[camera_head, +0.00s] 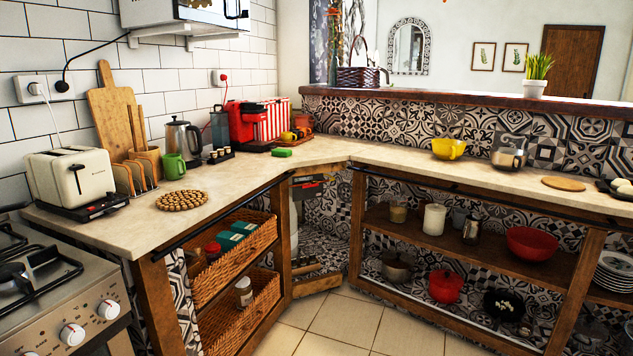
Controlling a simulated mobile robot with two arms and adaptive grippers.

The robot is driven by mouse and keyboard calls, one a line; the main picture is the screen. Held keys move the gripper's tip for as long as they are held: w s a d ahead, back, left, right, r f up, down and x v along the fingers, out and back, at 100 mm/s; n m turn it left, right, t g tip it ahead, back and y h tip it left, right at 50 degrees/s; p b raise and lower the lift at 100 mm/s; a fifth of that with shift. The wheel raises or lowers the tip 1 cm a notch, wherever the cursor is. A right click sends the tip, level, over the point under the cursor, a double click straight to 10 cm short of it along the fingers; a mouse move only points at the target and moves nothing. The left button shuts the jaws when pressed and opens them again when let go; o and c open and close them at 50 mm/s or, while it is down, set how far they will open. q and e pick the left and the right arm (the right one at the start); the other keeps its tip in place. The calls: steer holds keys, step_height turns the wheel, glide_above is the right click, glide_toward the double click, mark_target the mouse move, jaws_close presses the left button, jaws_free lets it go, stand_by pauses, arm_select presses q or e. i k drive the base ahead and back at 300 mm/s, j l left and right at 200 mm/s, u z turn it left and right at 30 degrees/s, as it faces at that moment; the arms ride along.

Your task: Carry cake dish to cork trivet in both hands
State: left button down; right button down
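A round trivet that looks made of corks (181,200) lies on the left counter, in front of the toaster and the green mug. A flat round tan board (563,184) lies on the right counter; I cannot tell whether it is cork or wood. I cannot pick out a cake dish with certainty. A dark dish with pale round things on it (607,190) sits at the right edge of the picture, partly cut off. Neither of my grippers is in view.
A cream toaster (72,178), a green mug (173,167) and a red coffee machine (250,124) stand on the left counter. A yellow bowl (448,149) and a metal kettle (510,152) stand on the right counter. The counter's corner is mostly clear. A stove (68,290) is at lower left.

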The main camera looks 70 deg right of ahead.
mark_target(563, 183)
steer(key=z, duration=2.4)
steer(key=i+z, duration=0.1)
steer(key=z, duration=0.3)
steer(key=i+l+z, duration=0.1)
steer(key=z, duration=0.7)
steer(key=i+j, duration=0.1)
steer(key=i, duration=0.55)
steer(key=i+j, duration=0.15)
steer(key=i, duration=0.55)
